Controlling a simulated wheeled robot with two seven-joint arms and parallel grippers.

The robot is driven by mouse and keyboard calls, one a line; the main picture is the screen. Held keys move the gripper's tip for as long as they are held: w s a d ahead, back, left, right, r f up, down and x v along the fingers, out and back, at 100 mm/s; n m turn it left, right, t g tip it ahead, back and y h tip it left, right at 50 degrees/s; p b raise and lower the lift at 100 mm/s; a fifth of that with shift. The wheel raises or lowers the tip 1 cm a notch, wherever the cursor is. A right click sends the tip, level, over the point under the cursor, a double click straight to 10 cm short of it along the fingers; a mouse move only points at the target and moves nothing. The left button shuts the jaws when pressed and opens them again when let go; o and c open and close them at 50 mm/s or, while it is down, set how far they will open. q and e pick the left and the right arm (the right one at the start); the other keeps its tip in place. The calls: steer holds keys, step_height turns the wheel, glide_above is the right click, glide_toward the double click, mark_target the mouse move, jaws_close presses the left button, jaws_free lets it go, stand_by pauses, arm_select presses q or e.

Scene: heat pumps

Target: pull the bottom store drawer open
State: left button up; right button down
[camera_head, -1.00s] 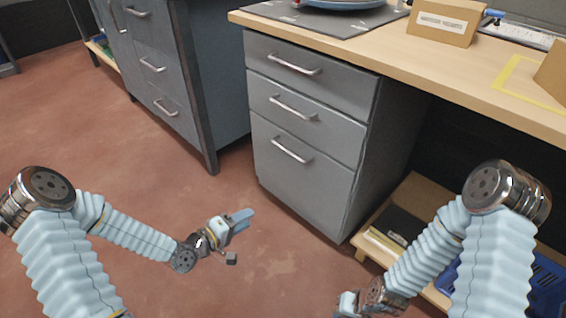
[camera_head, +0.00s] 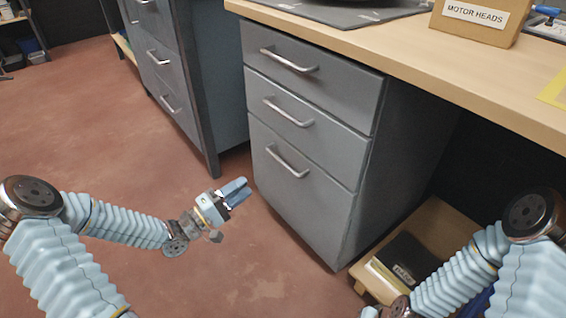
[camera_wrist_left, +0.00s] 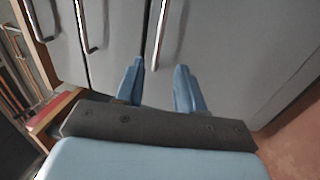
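The grey drawer unit under the bench holds three stacked drawers. The bottom store drawer (camera_head: 298,195) is the tallest and is closed. Its silver bar handle (camera_head: 286,162) runs across its upper part. My left gripper (camera_head: 238,190) is in front of and to the left of that drawer, apart from the handle. In the left wrist view my left gripper (camera_wrist_left: 158,82) has its two blue fingers apart with nothing between them. A silver handle (camera_wrist_left: 161,35) lies beyond the fingertips there. My right gripper is barely in view at the bottom edge, its fingers hidden.
The wooden bench top (camera_head: 400,45) overhangs the drawers and carries a box labelled MOTOR HEADS (camera_head: 478,18). A low wooden shelf (camera_head: 440,225) with a dark item stands right of the unit. Another grey cabinet (camera_head: 180,80) stands at left. The red floor (camera_head: 110,130) is clear.

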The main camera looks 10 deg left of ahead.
arm_select(q)
steer(key=b+x, duration=0.1)
steer(key=x, duration=1.1)
steer(key=shift+w+d+b, duration=0.2)
steer(key=shift+b, duration=0.15)
steer(key=shift+r, duration=0.1)
steer(key=shift+c, duration=0.3)
jaws_close()
